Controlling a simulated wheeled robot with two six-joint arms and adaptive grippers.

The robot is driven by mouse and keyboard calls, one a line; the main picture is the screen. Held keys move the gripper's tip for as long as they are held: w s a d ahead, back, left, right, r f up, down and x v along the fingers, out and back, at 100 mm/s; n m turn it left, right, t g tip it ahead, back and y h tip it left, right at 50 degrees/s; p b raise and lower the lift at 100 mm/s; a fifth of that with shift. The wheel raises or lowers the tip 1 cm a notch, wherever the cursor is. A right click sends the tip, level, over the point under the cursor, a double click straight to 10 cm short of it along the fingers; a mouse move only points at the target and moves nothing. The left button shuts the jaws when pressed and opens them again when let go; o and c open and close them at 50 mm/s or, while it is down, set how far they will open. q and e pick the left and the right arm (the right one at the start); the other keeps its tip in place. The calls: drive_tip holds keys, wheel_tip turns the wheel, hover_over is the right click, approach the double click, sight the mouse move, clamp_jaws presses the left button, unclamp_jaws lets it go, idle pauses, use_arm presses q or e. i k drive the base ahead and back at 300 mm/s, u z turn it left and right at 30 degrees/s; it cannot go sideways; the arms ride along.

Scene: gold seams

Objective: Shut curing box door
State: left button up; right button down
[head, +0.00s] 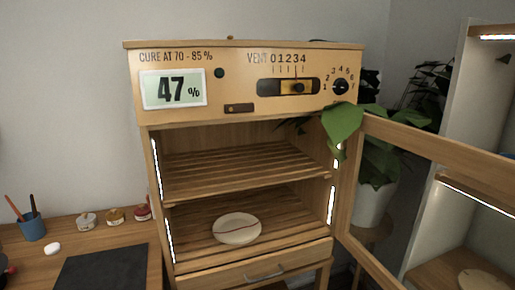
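The curing box (245,120) is a wooden cabinet in the middle of the head view. Its door (352,185), a wooden frame around a see-through pane, stands wide open to the right. Inside are two slatted shelves, and a pale plate with a dark red seam line (237,229) lies on the lower one. The front panel shows a 47 % display (173,89), a vent slider (298,88) and a round dial (340,87). Neither of my grippers is in view.
Green leaves (342,122) hang by the door's hinge side, from a potted plant (372,203) behind the door. A drawer (262,268) is below the shelves. A wooden table with a dark mat (103,268), small jars and a blue cup (32,227) is at left.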

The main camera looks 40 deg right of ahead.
sight(497, 172)
drive_tip(key=z, duration=1)
drive_tip(key=i, duration=0.25)
drive_tip(key=z, duration=0.05)
